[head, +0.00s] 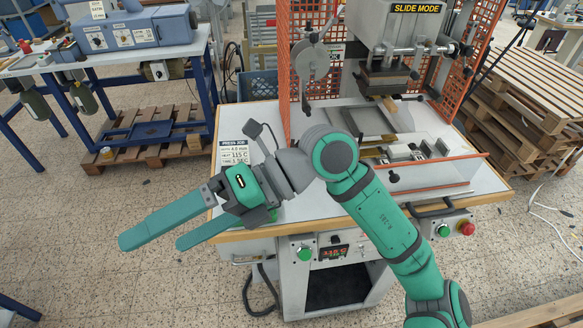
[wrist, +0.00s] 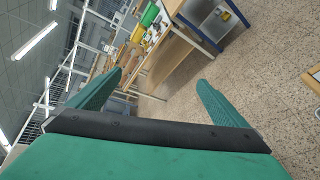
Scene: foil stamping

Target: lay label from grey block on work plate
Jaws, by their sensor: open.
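My gripper (head: 150,243) is open and empty, reaching out past the left edge of the press table, well away from the press. Its two green fingers also show in the wrist view (wrist: 160,80), spread apart with nothing between them. A flat grey plate (head: 368,122), which looks like the work plate, lies on the table under and in front of the press head. Small grey block-like parts (head: 402,153) sit to its right front; I cannot tell which is the grey block. I cannot make out a label. My arm hides part of the table's middle and left.
The press head (head: 400,30) marked "SLIDE MODE" stands above the table, with orange mesh guards (head: 308,60) around it. A low clear guard (head: 425,178) runs along the front right. Pallets (head: 530,95) are stacked at right.

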